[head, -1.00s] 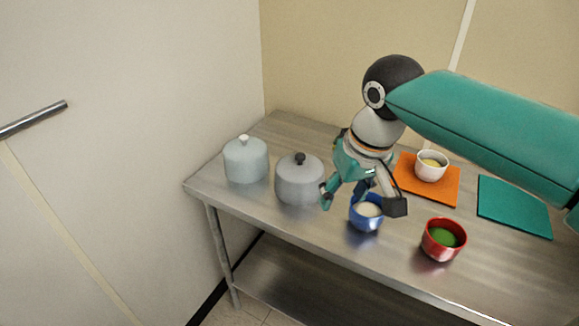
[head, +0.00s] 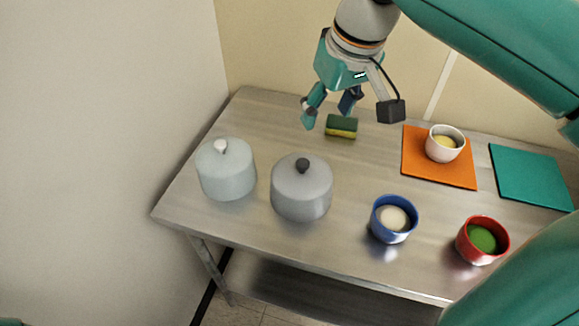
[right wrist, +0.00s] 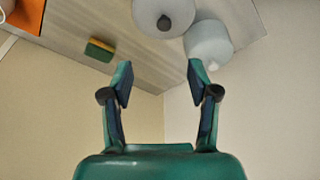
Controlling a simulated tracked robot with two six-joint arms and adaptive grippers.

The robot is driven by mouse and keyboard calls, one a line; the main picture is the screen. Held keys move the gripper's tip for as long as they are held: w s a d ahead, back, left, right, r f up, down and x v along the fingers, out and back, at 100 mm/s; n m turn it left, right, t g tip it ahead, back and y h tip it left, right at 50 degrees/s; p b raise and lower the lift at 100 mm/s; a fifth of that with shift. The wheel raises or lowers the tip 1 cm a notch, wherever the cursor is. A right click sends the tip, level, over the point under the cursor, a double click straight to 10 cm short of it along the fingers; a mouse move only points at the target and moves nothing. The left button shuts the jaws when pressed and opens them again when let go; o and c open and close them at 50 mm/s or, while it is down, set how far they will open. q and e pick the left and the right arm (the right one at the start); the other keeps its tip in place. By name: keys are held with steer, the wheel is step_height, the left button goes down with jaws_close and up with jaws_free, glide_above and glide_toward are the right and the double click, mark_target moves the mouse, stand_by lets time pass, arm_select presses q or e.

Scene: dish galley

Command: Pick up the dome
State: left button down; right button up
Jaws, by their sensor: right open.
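Two dome-shaped covers stand side by side on the steel table. The pale blue dome with a white knob (head: 226,175) is at the left. The grey dome with a dark knob (head: 301,190) is to its right. The right wrist view shows the grey dome (right wrist: 155,10) and the pale blue dome (right wrist: 208,45) at the top, beyond the fingertips. My right gripper (head: 328,112) is open and empty, above the back of the table and apart from both domes. Its two fingers also show spread in the right wrist view (right wrist: 160,80). My left gripper is not in view.
A green and yellow sponge (head: 341,127) lies near the right gripper. A blue bowl (head: 380,226) and a red bowl (head: 470,250) stand at the front right. A white bowl (head: 440,152) sits on an orange mat (head: 435,178), beside a teal mat (head: 530,177). Walls close the left and back.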

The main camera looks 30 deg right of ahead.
steer(key=b, duration=0.1)
glide_above(303, 162)
steer(key=s, duration=0.2)
step_height(303, 162, down, 11)
steer(key=shift+w+d+r, duration=0.1)
steer(key=shift+d, duration=0.05)
steer(key=shift+a+x, duration=0.1)
steer(key=shift+x, duration=1.25)
steer(key=shift+a+x, duration=0.15)
steer(key=shift+x, duration=1.2)
jaws_close()
